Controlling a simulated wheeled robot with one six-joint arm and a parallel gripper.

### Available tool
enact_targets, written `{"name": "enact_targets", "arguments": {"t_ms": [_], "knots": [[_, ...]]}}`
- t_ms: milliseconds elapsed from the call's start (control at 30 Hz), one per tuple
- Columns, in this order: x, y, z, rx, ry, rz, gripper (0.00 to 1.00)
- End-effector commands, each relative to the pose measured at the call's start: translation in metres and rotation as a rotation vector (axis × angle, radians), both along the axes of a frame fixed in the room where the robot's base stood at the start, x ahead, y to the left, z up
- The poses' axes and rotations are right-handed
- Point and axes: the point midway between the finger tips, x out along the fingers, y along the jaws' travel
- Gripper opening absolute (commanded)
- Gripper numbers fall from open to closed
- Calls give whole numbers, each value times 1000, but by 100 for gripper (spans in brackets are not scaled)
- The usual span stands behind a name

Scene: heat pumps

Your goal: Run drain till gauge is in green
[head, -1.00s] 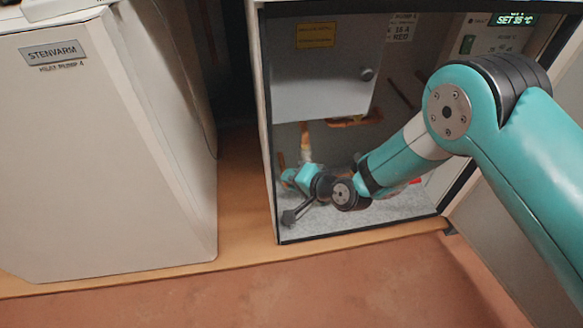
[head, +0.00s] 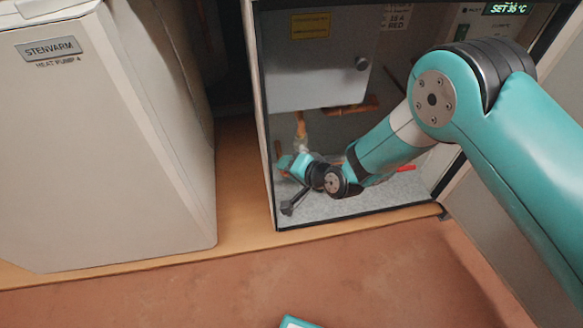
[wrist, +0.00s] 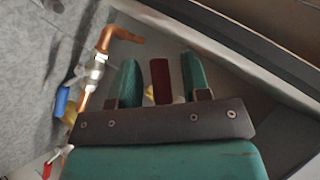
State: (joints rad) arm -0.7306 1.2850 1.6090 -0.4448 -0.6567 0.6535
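My gripper (wrist: 162,76) shows two teal fingers in the wrist view. A dark red bar (wrist: 160,84), perhaps a valve lever, stands between them with a gap on each side. I cannot tell how deep it sits between the fingers. In the head view my gripper (head: 297,165) is low inside the open cabinet (head: 420,190), near its left wall and partly hidden by my arm. Left of the fingers, the wrist view shows a copper pipe (wrist: 122,34) with a metal fitting (wrist: 96,70) and a blue handle (wrist: 62,101). No gauge can be made out.
A grey box (head: 318,68) with a knob hangs above copper pipes (head: 345,109). A red part (head: 405,168) lies beyond my arm. A closed white heat pump (head: 110,140) stands left. A lit display (head: 507,9) shows top right. The floor (head: 170,285) in front is mostly clear.

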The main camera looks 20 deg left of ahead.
Motion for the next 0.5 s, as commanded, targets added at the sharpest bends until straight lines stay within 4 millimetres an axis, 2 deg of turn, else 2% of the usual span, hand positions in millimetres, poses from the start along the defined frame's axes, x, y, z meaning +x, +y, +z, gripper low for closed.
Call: {"name": "enact_targets", "arguments": {"t_ms": [267,367,500], "knots": [[-2,-4,5,0,1,-1,43],[-6,-15,14,0,2,-1,43],[-16,-39,33,0,3,-3,43]]}}
